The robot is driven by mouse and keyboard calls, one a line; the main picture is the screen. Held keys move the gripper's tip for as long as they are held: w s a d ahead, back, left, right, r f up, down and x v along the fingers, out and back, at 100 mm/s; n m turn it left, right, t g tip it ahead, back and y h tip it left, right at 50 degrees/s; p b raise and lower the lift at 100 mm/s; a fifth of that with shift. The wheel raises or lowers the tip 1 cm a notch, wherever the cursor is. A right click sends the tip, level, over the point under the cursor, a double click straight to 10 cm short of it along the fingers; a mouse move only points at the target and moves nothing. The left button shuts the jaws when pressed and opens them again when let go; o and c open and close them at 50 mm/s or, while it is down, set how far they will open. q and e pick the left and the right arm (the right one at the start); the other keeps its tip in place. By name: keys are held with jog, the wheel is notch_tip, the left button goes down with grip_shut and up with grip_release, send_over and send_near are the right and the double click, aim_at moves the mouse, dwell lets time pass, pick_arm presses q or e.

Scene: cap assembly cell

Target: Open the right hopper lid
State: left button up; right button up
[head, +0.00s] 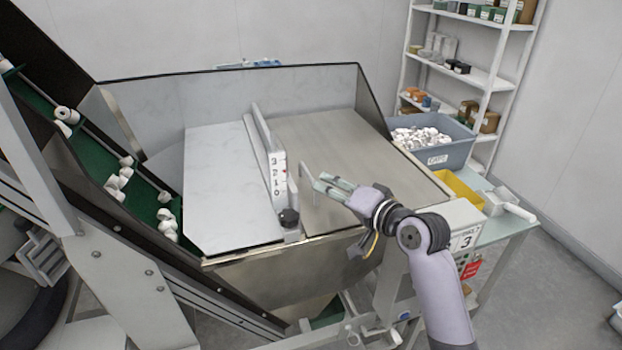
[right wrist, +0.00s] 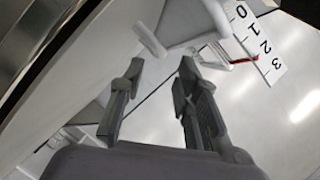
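The right hopper lid (head: 330,135) is a flat brushed-metal panel lying closed over the right half of the hopper. A thin pale handle (head: 307,183) stands up near its front left part. My right gripper (head: 320,183) reaches in from the right with its fingertips just right of this handle, over the lid. In the right wrist view its two fingers (right wrist: 158,90) are spread apart with nothing between them. I cannot tell whether a fingertip touches the handle. My left gripper is in neither view.
A divider with a number scale (head: 278,172) and a black knob (head: 289,217) stands left of the handle. The pale left lid (head: 225,185) lies beyond it. A grey bin of white caps (head: 445,155) and a yellow tray (head: 462,192) stand at the right.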

aim_at(311, 178)
jog(key=x, duration=0.7)
jog(key=shift+w+a, duration=0.2)
jog(key=shift+c, duration=0.2)
grip_shut()
dwell(0.4)
